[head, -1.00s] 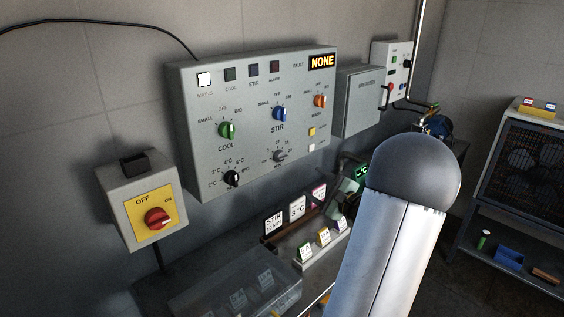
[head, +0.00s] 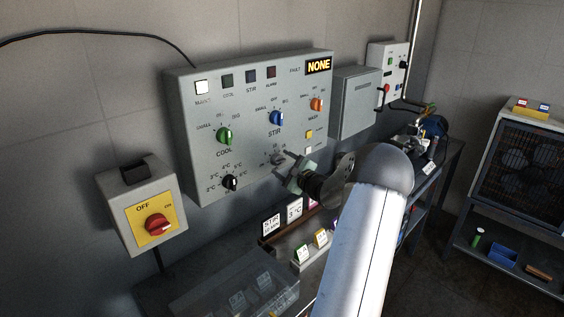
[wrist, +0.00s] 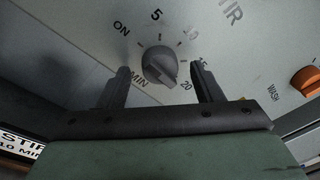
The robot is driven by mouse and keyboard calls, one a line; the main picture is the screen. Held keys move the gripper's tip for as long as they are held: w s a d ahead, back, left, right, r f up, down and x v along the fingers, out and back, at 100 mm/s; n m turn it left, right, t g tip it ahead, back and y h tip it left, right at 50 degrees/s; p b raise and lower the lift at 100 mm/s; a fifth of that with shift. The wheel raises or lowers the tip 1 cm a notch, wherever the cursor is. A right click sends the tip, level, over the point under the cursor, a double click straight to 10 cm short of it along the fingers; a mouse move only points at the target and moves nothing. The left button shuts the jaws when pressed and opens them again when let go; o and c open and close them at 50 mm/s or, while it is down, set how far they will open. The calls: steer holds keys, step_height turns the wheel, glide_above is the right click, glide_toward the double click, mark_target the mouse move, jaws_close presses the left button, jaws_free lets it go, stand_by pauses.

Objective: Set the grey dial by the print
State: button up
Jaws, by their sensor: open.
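The grey dial (head: 277,158) is at the bottom middle of the grey control panel (head: 190,130), under the word STIR. My gripper (head: 286,166) is open in front of the dial. In the wrist view its fingers (wrist: 162,86) stand on either side of the knob, apparently apart from it. A printed card (head: 271,224) reads STIR 10 MIN.
Green (head: 224,136), blue (head: 276,118), orange (head: 317,104) and black (head: 230,182) knobs are on the same panel. A red-yellow switch box (head: 118,212) is at left. A 3 °C card (head: 295,209) and small tags stand below the panel.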

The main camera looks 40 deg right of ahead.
steer(key=shift+w, duration=0.55)
steer(key=shift+d, duration=0.1)
steer(key=c, duration=1)
